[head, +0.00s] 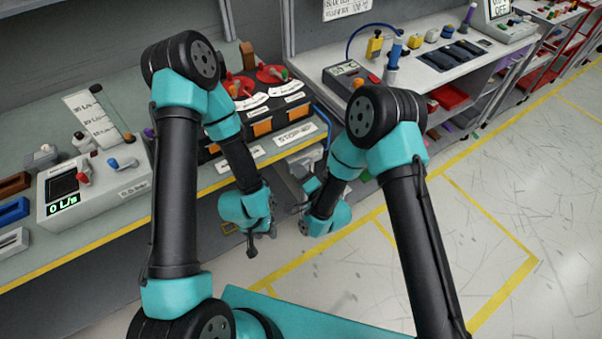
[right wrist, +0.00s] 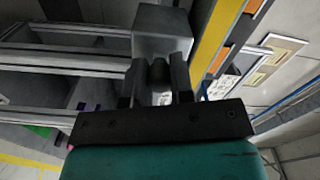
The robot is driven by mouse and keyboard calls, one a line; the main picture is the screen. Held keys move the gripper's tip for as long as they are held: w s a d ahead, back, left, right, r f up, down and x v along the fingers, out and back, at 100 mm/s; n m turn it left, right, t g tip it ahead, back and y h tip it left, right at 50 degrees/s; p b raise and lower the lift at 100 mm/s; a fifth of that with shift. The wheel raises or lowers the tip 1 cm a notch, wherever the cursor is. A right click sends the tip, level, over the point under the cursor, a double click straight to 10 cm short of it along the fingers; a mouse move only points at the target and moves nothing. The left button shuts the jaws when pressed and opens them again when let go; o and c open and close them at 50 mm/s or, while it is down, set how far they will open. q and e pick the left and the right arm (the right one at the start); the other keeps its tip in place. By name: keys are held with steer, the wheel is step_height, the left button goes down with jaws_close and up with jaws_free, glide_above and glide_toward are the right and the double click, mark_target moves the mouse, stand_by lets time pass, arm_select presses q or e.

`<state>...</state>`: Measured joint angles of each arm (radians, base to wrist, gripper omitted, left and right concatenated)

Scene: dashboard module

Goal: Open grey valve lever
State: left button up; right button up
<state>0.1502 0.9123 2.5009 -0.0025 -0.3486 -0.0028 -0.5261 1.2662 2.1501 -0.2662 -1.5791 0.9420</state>
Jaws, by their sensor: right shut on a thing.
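A flow unit (head: 95,188) with a screen reading 0 L/s stands on the bench at the left in the head view. I cannot tell which part is the grey valve lever. My right gripper (head: 303,207) is low, in front of the bench edge, far from the unit. In the right wrist view its fingers close on a small dark piece (right wrist: 159,72), beside a grey box (right wrist: 163,28). My left gripper (head: 254,241) hangs nearby; its fingers are too small to read.
A panel with red discs (head: 272,74) and orange-fronted boxes stands mid-bench behind my arms. Sloped white gauge panel (head: 98,118) stands behind the flow unit. The floor (head: 500,210) at right is clear.

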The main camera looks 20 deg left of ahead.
jaws_close()
steer(key=shift+f+n, duration=0.15)
steer(key=shift+n, duration=0.15)
steer(key=shift+f+n, duration=0.55)
steer(key=shift+n, duration=0.65)
steer(key=w+d+f+n, duration=0.3)
steer(key=n, duration=1.2)
steer(key=shift+w+d+f, duration=0.2)
steer(key=shift+w+f, duration=0.1)
steer(key=shift+w, duration=0.1)
